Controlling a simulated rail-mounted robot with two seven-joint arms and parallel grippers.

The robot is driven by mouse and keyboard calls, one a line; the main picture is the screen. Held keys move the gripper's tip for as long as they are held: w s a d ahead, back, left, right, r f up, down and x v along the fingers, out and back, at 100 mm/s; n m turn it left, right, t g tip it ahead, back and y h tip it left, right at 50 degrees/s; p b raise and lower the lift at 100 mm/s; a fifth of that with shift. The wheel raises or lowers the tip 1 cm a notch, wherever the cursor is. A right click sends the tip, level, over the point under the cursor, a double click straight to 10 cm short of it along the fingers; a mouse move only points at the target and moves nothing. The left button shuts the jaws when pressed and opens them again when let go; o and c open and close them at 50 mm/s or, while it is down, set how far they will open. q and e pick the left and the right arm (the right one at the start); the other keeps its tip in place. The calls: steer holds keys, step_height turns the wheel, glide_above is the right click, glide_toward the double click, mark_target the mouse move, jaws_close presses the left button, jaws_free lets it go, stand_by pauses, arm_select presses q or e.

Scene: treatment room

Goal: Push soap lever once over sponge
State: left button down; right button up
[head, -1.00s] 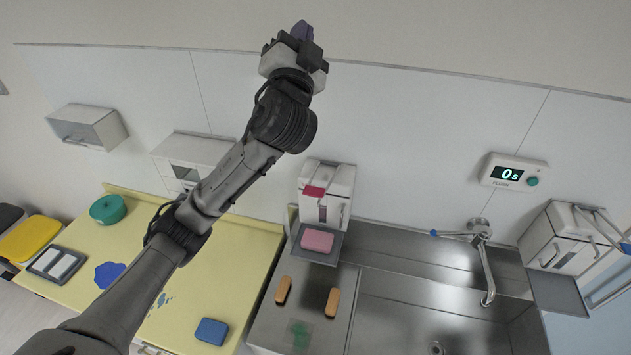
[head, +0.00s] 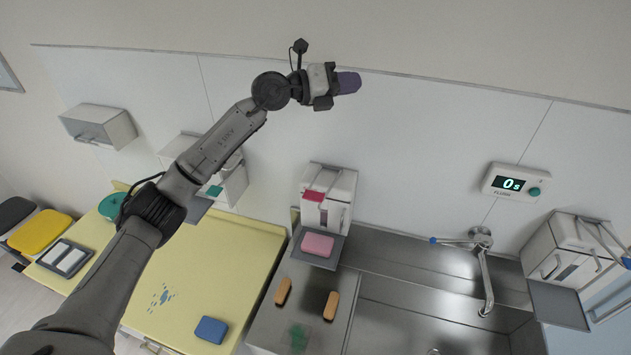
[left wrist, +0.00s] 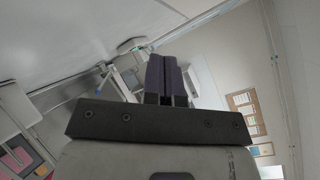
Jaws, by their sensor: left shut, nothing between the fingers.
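A white wall dispenser (head: 337,186) has a pink-red lever (head: 313,196) on its front. A pink sponge (head: 317,244) lies on the grey tray below that lever. My left gripper (head: 350,83) is high in front of the wall, above and slightly right of this dispenser and well apart from it. Its purple fingers point right, shut and empty. They also show shut in the left wrist view (left wrist: 163,78). Another dispenser (head: 233,190) with a green lever (head: 214,191) is partly hidden by my left arm. My right gripper is not in view.
A dispenser (head: 566,250) with a blue lever arm hangs at the far right. A faucet (head: 484,265) stands over the steel sink. Two orange-brown blocks (head: 331,305) lie on the steel counter. A blue sponge (head: 211,329) lies on the yellow counter. The wall right of my gripper is clear.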

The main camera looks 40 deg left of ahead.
arm_select(q)
steer(key=s+a+f+n+g+y, duration=0.1)
steer(key=s+a+f+g+y, duration=0.1)
steer(key=f+g, duration=0.2)
steer(key=s+a+f+n+g+y, duration=0.1)
steer(key=s+f+g+y, duration=0.2)
steer(key=f, duration=0.6)
steer(key=shift+s+a+g, duration=0.2)
steer(key=shift+a+g, duration=0.2)
steer(key=shift+g, duration=0.6)
steer(key=shift+f, duration=0.1)
step_height(320, 180, down, 8)
steer(key=s+b, duration=0.2)
steer(key=b, duration=0.5)
steer(key=shift+d+f+b, duration=0.25)
steer(key=shift+d+b, duration=0.05)
steer(key=shift+d, duration=0.1)
